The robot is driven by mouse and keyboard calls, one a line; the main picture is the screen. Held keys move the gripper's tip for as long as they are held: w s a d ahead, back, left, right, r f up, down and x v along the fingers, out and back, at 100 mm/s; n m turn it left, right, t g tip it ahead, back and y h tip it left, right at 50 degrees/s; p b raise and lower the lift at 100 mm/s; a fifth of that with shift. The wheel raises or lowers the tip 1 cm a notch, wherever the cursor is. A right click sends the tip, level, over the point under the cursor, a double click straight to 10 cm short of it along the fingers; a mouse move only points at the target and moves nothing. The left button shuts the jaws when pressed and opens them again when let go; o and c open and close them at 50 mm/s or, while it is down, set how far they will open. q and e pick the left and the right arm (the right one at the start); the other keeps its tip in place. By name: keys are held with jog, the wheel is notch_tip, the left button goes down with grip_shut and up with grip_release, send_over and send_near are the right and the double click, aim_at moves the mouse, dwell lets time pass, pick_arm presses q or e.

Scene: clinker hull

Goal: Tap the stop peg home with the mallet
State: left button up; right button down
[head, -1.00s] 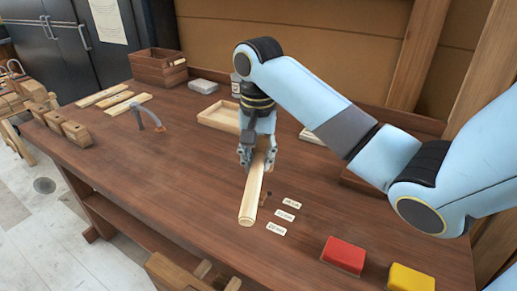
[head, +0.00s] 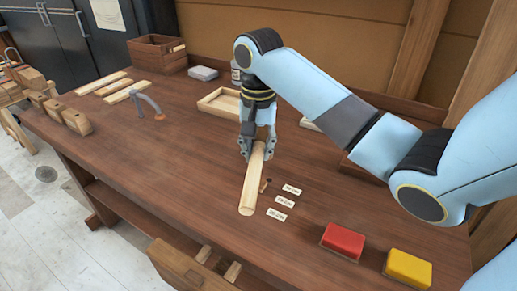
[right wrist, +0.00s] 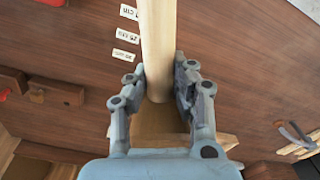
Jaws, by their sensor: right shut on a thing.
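My right gripper (head: 257,146) is shut on one end of a pale, round wooden rod (head: 251,184). The rod slants from the fingers toward the bench's front edge, over or on the brown bench top. In the right wrist view my right gripper (right wrist: 160,88) has a finger on each side of the rod (right wrist: 157,45). I see no mallet head on the rod. My left gripper is not in view.
Several small white labels (head: 284,201) lie right of the rod. A red block (head: 343,242) and a yellow block (head: 408,267) sit at the front right. A shallow pale tray (head: 220,102) is behind. A grey curved tool (head: 150,104) lies left. The bench's left middle is clear.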

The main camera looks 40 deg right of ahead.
jog(key=shift+s+a+f, duration=0.1)
jog(key=shift+s+f, duration=0.05)
jog(key=shift+s, duration=0.05)
dwell(0.6)
jog(key=shift+f, duration=0.35)
notch_tip(320, 180, down, 10)
jog(key=shift+s+a+f, duration=0.1)
notch_tip(320, 180, up, 11)
jog(key=shift+r, duration=0.1)
